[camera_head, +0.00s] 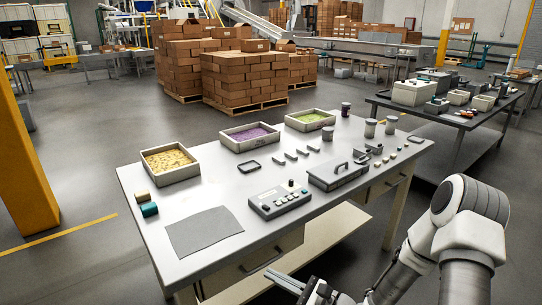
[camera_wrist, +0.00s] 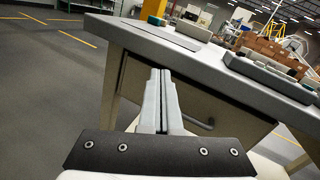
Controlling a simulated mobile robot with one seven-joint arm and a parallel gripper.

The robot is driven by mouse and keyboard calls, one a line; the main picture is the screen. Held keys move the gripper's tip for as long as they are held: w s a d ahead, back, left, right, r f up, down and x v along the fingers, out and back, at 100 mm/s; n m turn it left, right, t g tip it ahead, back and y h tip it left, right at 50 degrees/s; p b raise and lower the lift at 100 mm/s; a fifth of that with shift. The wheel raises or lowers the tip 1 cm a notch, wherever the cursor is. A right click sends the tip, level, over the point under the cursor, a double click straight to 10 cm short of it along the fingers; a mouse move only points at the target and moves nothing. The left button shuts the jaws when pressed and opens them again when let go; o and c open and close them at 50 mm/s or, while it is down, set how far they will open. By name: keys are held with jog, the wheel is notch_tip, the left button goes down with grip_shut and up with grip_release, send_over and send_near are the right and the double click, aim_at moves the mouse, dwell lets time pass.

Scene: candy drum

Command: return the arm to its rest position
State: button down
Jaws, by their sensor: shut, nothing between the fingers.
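My gripper (camera_head: 312,290) is at the bottom edge of the head view, in front of the table's front side and below its top. My arm comes in from the lower right. In the wrist view the two fingers of my gripper (camera_wrist: 160,74) are pressed together with nothing between them. They point at the front of the table (camera_wrist: 222,62), near a drawer front (camera_wrist: 185,98). In the head view the table (camera_head: 225,187) has its drawer and handle (camera_head: 262,262) close to the gripper. Part of my gripper is cut off by the head view's lower edge.
The table holds bins of yellow (camera_head: 170,176), purple and green pieces, a grey mat (camera_head: 203,231), a control box (camera_head: 279,212) and a lidded grey box (camera_head: 338,182). A lower shelf (camera_head: 325,245) juts out beneath. Another table (camera_head: 450,120) stands right. Floor (camera_head: 80,180) left is clear.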

jog(key=s+d+r+n+g+h, duration=0.3)
jog(key=s+r+n+g+h, duration=0.7)
jog(key=s+r+n, duration=0.6)
jog(key=s+d+r+n+t+h, duration=0.5)
jog(key=d+r+n+t, duration=0.15)
jog(key=d, duration=0.35)
notch_tip(320, 180, up, 16)
jog(key=p, duration=1.5)
jog(key=shift+r+m+g, duration=0.15)
jog(key=shift+m+g, duration=0.2)
jog(key=shift+g, duration=0.1)
jog(key=shift+a, duration=0.1)
